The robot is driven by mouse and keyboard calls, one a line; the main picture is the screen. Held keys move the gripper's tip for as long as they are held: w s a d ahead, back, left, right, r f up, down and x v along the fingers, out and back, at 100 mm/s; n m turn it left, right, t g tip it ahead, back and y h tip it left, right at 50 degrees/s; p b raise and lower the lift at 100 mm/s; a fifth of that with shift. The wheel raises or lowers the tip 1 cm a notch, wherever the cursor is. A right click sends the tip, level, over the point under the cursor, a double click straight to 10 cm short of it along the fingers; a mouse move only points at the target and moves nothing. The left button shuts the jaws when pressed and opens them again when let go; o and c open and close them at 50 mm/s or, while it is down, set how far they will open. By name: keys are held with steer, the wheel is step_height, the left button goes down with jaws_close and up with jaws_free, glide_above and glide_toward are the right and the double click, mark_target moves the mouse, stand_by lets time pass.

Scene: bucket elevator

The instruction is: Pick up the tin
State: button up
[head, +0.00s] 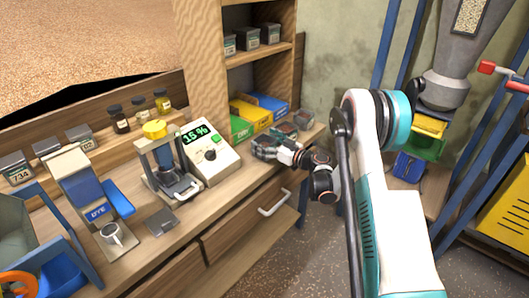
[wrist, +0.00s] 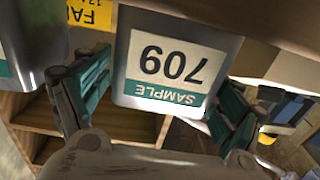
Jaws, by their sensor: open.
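A grey tin with a white and green label reading SAMPLE 709 (wrist: 170,70) fills the middle of the wrist view, its label upside down. My gripper (wrist: 158,98) is open, with one finger on each side of the tin. Whether the fingers touch it cannot be told. In the head view my gripper (head: 264,147) is at the right end of the workbench, by dark tins (head: 286,131). It hides part of that spot, so which tin is between the fingers is unclear there.
Another tin (wrist: 14,55) is close at the left in the wrist view. Green, yellow and blue boxes (head: 262,110) stand behind the gripper. A meter reading 15 % (head: 208,152) and a press (head: 165,170) stand to the left on the bench (head: 215,205).

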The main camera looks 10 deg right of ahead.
steer(key=c, duration=1.2)
steer(key=shift+r, duration=0.1)
steer(key=shift+c, duration=0.2)
